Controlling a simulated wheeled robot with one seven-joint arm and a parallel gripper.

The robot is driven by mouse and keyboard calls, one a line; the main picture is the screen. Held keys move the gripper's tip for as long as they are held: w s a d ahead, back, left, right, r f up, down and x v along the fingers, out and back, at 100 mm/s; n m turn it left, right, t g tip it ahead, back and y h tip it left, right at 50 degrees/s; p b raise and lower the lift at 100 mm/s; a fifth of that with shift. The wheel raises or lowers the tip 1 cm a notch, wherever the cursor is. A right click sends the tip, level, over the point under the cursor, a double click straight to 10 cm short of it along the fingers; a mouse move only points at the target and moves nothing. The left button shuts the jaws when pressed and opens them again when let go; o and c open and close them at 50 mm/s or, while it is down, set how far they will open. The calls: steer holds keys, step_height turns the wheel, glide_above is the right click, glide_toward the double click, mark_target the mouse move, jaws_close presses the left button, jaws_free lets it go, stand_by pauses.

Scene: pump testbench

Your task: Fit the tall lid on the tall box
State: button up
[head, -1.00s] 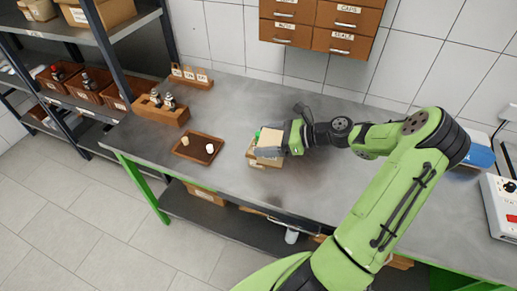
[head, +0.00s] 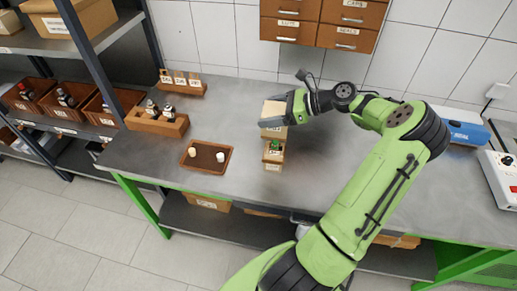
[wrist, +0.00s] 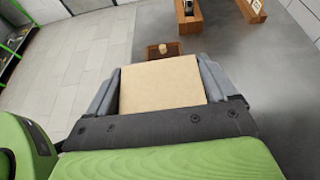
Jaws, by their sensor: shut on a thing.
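My gripper (head: 290,107) is shut on a tan, box-shaped lid (head: 275,110). In the wrist view the lid's flat, plain top (wrist: 160,83) fills the space between the two grey fingers. In the head view a pale label shows on its near side. The open tall box (head: 272,158) stands on the bench just on the near side of the lid in the picture, with a green thing inside and a label on its front. The lid appears raised and apart from the box's opening; the exact gap cannot be told. The lid's underside is hidden.
A brown tray (head: 187,161) with two small pale pieces lies left of the box. A wooden holder with bottles (head: 157,124) and a labelled rack (head: 184,87) stand farther left. Drawers (head: 320,25) hang above the back edge. The bench (head: 235,115) between is clear.

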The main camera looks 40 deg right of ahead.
mark_target(271, 136)
step_height(271, 136, down, 10)
steer(key=shift+s+d+f+b, duration=0.1)
steer(key=shift+b, duration=1.15)
steer(key=shift+d, duration=0.1)
